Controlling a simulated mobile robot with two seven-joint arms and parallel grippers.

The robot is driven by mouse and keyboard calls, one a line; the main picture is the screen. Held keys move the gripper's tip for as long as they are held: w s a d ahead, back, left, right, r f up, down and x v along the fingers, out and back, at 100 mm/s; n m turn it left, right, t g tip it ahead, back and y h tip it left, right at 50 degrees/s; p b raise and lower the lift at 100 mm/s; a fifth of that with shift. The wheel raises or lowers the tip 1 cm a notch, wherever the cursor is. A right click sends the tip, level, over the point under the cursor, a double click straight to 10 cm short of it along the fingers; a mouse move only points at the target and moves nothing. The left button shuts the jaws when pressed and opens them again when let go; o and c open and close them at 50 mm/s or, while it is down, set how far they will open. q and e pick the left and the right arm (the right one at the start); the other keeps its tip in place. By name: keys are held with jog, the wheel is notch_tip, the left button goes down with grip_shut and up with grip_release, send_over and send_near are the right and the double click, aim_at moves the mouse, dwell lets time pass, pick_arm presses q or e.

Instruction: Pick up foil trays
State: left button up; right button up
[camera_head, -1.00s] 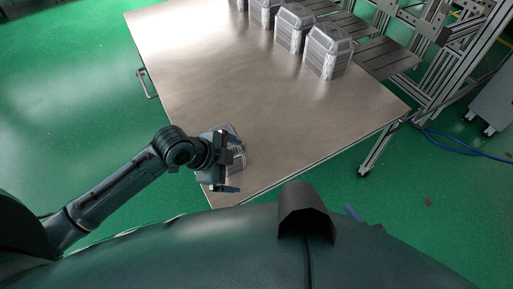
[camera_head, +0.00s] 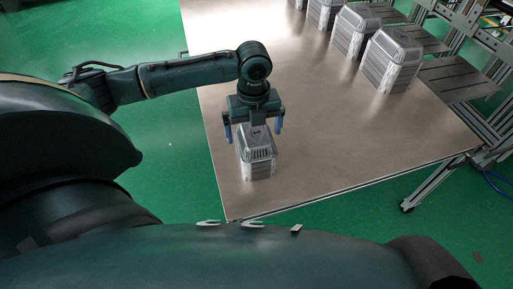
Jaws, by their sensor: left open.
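A stack of silver foil trays (camera_head: 258,160) stands on the near left part of the metal table. My left gripper (camera_head: 253,128) is right above this stack, pointing down. Its blue-tipped fingers are spread apart, one on each side of the stack's top; whether they touch it I cannot tell. More foil tray stacks stand in a row at the back right of the table, the nearest one (camera_head: 391,62) and another beside it (camera_head: 355,32). My right gripper is not in view.
The metal table (camera_head: 330,135) is bare between the near stack and the back row. A metal frame with slatted shelves (camera_head: 457,78) stands along the table's right side. Green floor (camera_head: 180,165) surrounds the table.

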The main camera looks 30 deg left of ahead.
pick_arm(q)
notch_tip(320, 180, down, 6)
jog(key=shift+w+r+b, duration=0.15)
jog(key=shift+r+b, duration=0.05)
jog(key=shift+b, duration=0.85)
jog(key=shift+f, duration=0.45)
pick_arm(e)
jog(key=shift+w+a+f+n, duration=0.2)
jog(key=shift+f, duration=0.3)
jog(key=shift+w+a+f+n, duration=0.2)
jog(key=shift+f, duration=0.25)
pick_arm(q)
jog(key=shift+r, duration=0.1)
jog(key=c, duration=0.9)
